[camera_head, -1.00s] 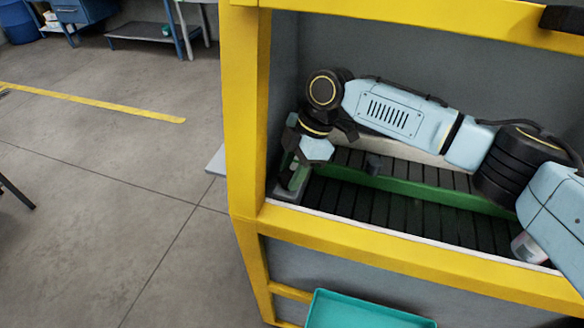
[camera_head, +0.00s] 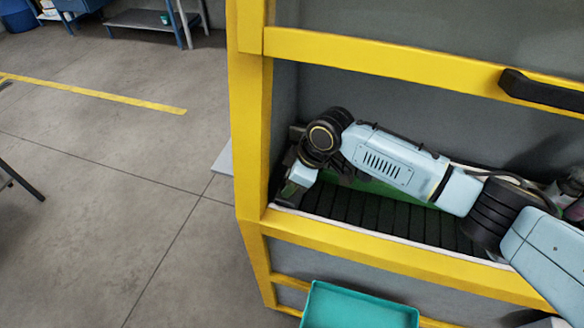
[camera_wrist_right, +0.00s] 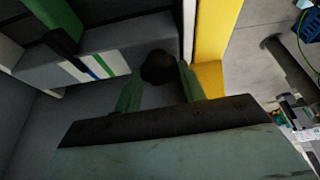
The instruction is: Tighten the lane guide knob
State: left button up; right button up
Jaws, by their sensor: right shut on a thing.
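In the right wrist view, the green fingers of my right gripper (camera_wrist_right: 159,82) are on either side of a dark round knob (camera_wrist_right: 158,66) and shut on it. The knob is near a grey block with white, blue and green stripes. In the head view my right gripper (camera_head: 292,188) is low at the left end of the machine bay, and its fingertips and the knob are hidden there. The green lane guide (camera_head: 385,190) lies behind my right arm, mostly covered by it. My left gripper is not in view.
The yellow frame (camera_head: 400,72) encloses the bay, with a black handle (camera_head: 540,90) on its upper bar. Dark rollers (camera_head: 370,212) line the bay floor. A teal tray (camera_head: 360,306) is below. Open floor lies to the left.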

jog(key=m, duration=0.2)
jog(key=m+t+p, duration=0.1)
jog(key=shift+s+a+r+m, duration=0.1)
jog(key=shift+a+m, duration=0.05)
jog(key=shift+m, duration=0.25)
jog(key=shift+m+t+h, duration=0.4)
jog(key=shift+m, duration=0.7)
jog(key=shift+m+t+h, duration=0.4)
jog(key=shift+m, duration=0.7)
jog(key=o, duration=1)
jog(key=shift+s, duration=0.1)
jog(key=v, duration=1.3)
jog(key=shift+s+a+r+b, duration=0.1)
jog(key=shift+r+b, duration=0.05)
jog(key=shift+b, duration=0.15)
